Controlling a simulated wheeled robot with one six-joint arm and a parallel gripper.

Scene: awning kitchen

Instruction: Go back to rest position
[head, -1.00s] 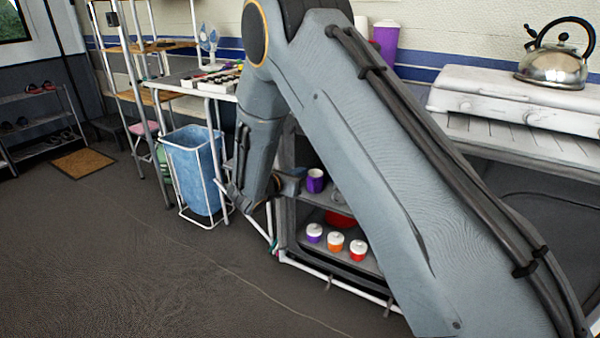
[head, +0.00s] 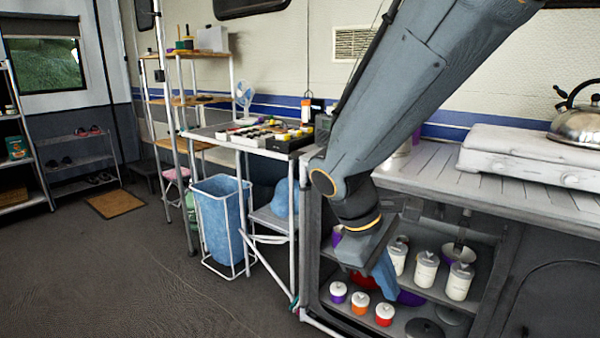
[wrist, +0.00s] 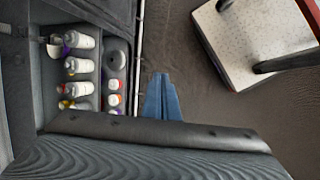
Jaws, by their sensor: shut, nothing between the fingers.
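My gripper (head: 384,275) hangs in front of the open shelf unit under the counter in the head view, pointing down. Its blue fingers (wrist: 162,98) are together and empty in the wrist view, over the dark floor beside the shelves. My arm comes down from the upper right in the head view, bent at the joint, and covers part of the counter and shelf opening.
White canisters (head: 426,269) and small lidded jars (head: 360,303) stand on the shelves close to my gripper. A kettle (head: 578,125) sits on the white stove. A blue bin (head: 220,225) stands left of the shelf unit. The floor (head: 110,270) at left is clear.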

